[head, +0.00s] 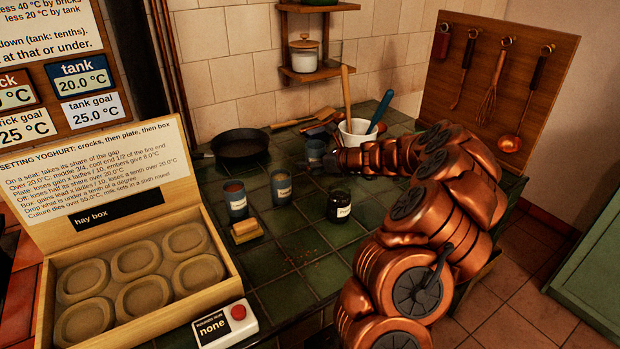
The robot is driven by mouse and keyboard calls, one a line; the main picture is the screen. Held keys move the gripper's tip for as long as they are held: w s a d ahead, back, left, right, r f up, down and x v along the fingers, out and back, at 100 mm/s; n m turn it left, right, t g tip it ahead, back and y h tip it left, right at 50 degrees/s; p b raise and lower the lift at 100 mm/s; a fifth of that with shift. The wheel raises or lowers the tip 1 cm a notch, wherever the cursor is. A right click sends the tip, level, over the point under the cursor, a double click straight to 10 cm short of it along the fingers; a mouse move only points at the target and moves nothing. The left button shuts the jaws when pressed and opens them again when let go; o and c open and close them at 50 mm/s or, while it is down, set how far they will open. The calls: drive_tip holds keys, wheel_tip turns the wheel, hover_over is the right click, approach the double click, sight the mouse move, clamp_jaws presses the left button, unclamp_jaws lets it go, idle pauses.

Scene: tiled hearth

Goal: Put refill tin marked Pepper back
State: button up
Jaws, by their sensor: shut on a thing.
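My gripper (329,159) is at the end of my copper arm, low over the green tiled top, and is shut on a blue tin (315,148) with a pale label. The tin looks upright; its lower part is partly hidden, and I cannot tell whether it touches the tiles. Two similar blue tins stand nearer: one at left (236,202) with a reddish-brown top, one at middle (282,190). Their labels are too small to read. A dark glass jar (340,208) with a white label stands in front of my arm; its label seems to begin with P.
A black pan (240,146) and a white utensil crock (357,132) stand behind. Dark crumbs (310,261) lie on the front tiles, otherwise clear.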

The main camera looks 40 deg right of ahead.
sight(311, 182)
drive_tip(key=shift+f, duration=2.55)
drive_tip(key=o, duration=1.3)
drive_tip(key=shift+f, duration=0.1)
drive_tip(key=shift+c, duration=0.2)
drive_tip(key=shift+s, duration=0.1)
drive_tip(key=shift+v, duration=3.7)
